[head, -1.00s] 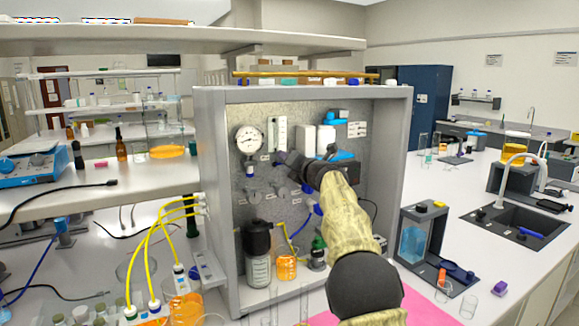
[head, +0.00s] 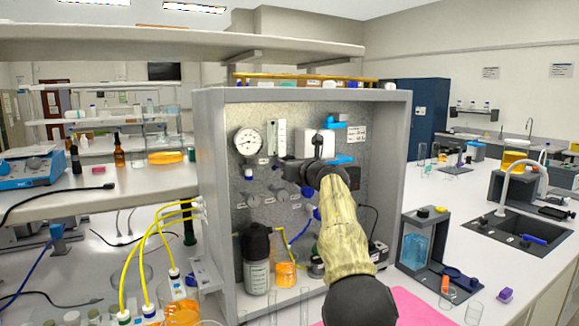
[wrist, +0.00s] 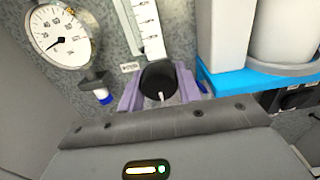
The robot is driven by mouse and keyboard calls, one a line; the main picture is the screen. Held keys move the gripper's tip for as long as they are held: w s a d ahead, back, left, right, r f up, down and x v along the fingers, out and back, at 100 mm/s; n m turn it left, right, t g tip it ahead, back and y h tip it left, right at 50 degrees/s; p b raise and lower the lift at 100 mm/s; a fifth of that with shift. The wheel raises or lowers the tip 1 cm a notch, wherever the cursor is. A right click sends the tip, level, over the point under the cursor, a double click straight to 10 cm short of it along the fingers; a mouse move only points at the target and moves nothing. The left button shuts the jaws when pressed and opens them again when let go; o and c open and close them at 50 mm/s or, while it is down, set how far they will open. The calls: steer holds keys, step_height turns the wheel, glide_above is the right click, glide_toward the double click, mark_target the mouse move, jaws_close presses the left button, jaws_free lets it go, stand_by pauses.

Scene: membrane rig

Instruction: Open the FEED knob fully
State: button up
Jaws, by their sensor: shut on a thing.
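The knob (wrist: 158,80) is black and round with a white pointer line, seen in the wrist view just below the clear scaled flow tube (wrist: 147,30). The line points toward the bottom of that view. The purple fingers of my gripper (wrist: 160,88) are on both sides of the knob and shut on it. A small label beside it is too blurred to read. In the head view, my gripper (head: 292,170) is at the rig's back panel (head: 270,180), below the flow tube, and hides the knob.
A round pressure gauge (head: 248,141) is left of the flow tube, with white housings (head: 311,143) to the right. Grey knobs (head: 254,200) sit lower on the panel. A dark-capped bottle (head: 257,262) stands below. The grey frame (head: 213,190) encloses the rig.

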steer(key=shift+w+f, duration=0.1)
steer(key=shift+f, duration=0.2)
steer(key=o, duration=0.9)
steer(key=shift+o, duration=0.2)
steer(key=shift+r, duration=0.15)
steer(key=shift+s+d+b, duration=0.3)
steer(key=shift+s+b, duration=0.2)
steer(key=shift+b, duration=0.1)
steer(key=b+v, duration=0.8)
steer(key=v, duration=0.8)
steer(key=shift+d, duration=0.15)
steer(key=shift+s, duration=0.1)
